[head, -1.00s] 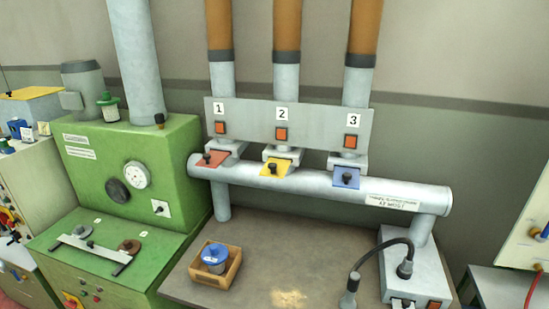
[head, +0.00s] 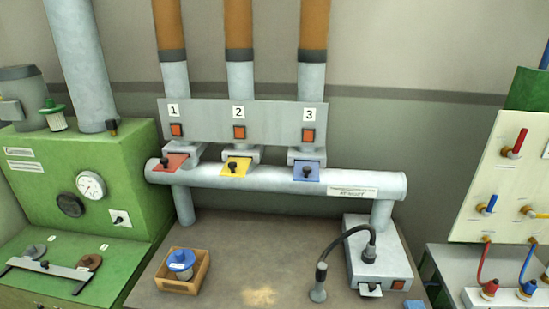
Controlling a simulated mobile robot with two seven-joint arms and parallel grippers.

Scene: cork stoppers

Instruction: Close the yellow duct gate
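The yellow duct gate (head: 236,167) is a flat yellow plate with a black knob, sticking out at the front under the duct marked 2. It sits on the horizontal grey pipe (head: 270,179), between the red gate (head: 171,163) under duct 1 and the blue gate (head: 307,171) under duct 3. All three plates stick out toward me. Neither of my grippers shows in the head view.
A grey-brown table (head: 215,280) stands below the pipe. It carries a wooden box (head: 201,270) with a blue-lidded jar (head: 181,262), and a grey unit (head: 378,262) with a bent black hose. A green machine (head: 100,165) stands left, a cream panel (head: 500,180) right.

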